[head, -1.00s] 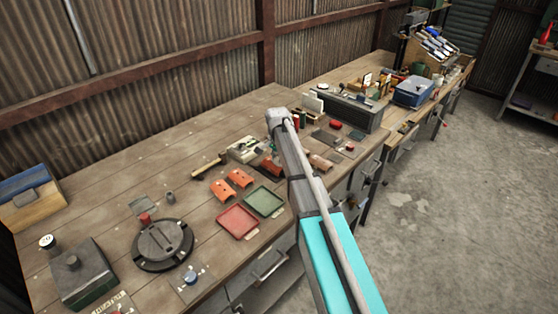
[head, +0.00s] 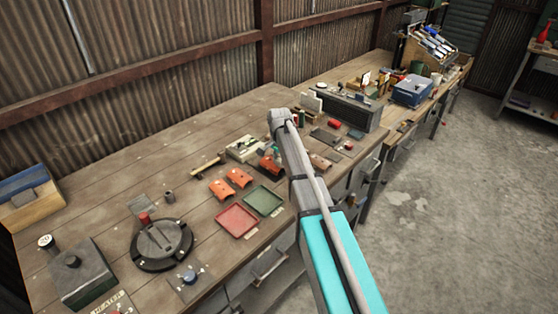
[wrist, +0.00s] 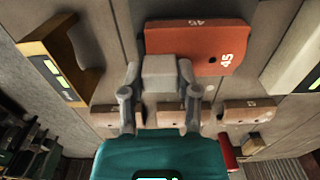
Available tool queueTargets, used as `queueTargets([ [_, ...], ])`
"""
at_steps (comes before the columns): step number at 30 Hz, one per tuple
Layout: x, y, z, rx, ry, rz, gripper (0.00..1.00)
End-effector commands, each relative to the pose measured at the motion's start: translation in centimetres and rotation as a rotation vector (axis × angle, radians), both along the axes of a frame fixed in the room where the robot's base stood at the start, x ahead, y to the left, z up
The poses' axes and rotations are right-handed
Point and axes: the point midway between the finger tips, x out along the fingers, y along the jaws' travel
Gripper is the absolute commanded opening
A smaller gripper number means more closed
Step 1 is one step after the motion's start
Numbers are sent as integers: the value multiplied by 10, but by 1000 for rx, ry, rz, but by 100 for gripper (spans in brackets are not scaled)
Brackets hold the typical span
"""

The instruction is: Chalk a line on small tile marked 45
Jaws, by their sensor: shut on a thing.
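In the wrist view, an orange-red tile (wrist: 224,56) marked 45 lies near the top middle, with a second 45 on its far edge. My gripper (wrist: 160,88) is shut on a pale grey block (wrist: 160,72). The block overlaps the tile's near left edge in the picture; I cannot tell if they touch. In the head view, my arm hides the gripper and the block. Orange tiles (head: 221,189) lie on the bench there, their marks too small to read.
In the wrist view, several pale tiles (wrist: 249,111) lie in a row nearer the gripper, and a wooden holder (wrist: 70,62) stands left. In the head view, a red tray (head: 237,221), a green tray (head: 264,201) and a round dark turntable (head: 162,243) share the wooden bench.

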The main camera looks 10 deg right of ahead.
Motion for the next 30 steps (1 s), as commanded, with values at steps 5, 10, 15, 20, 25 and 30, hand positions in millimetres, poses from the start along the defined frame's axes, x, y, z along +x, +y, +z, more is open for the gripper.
queueTargets([
  [5,-1,-1,0,-1,2,0,5],
  [10,-1,-1,0,-1,2,0,5],
  [15,2,1,0,-1,2,0,5],
  [20,6,4,-1,-1,1,0,5],
  [25,10,7,-1,0,0,1,5],
  [30,13,9,-1,0,0,0,5],
])
